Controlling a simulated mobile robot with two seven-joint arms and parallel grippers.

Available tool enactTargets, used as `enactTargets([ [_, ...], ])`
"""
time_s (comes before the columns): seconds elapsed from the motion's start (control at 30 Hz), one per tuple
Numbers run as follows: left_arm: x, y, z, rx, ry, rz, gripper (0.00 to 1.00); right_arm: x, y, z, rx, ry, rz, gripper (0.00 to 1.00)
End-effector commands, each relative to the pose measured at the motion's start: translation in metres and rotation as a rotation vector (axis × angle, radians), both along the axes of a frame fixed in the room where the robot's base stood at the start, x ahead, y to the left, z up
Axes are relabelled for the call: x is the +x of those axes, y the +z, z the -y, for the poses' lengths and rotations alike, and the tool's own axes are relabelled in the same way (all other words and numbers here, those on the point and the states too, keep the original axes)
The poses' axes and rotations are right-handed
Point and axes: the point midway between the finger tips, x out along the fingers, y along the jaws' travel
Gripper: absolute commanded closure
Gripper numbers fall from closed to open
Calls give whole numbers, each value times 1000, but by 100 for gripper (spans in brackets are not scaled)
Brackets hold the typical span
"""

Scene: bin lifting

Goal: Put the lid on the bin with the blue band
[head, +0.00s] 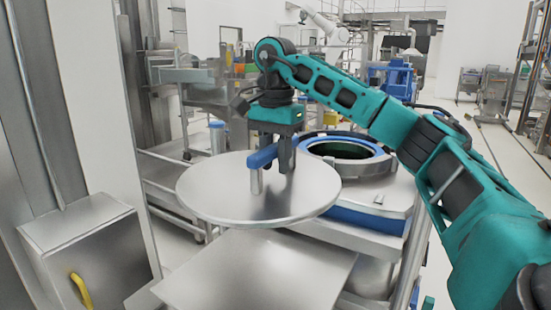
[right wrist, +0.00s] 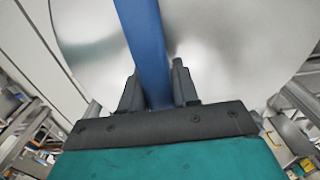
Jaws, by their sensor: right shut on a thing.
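The lid (head: 220,185) is a round, flat metal disc with a blue bar handle (head: 263,157) on top. My right gripper (head: 284,160) is shut on this handle and holds the lid roughly level above a metal surface. In the right wrist view the blue handle (right wrist: 143,35) runs between the two dark fingers, with the lid (right wrist: 220,45) filling the area beyond. Behind and to the right of the lid is a round open mouth with a blue ring (head: 376,160); its inside is dark. More blue shows lower down (head: 368,219), under a metal top. My left gripper is not in view.
A bare metal tabletop (head: 255,275) lies in front, below the lid. A metal cabinet with a yellow handle (head: 81,290) stands at the left. Shelving and carts fill the back left. Open floor (head: 500,150) shows at the far right.

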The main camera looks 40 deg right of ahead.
Motion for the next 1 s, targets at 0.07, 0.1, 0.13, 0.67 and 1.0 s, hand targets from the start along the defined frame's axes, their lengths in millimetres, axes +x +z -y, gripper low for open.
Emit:
enactTargets([
  [0.07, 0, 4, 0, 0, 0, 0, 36, 1, 8, 0, 3, 1, 10, 100],
  [0.1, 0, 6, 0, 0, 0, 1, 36, 1, 10, 0, 3, 1, 10, 100],
  [0.13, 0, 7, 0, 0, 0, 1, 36, 1, 12, 0, 3, 1, 10, 100],
  [0.67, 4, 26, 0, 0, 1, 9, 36, 1, 36, -1, 2, 1, 11, 100],
  [1.0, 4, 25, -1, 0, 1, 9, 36, 1, 51, -1, 2, 2, 10, 100],
])
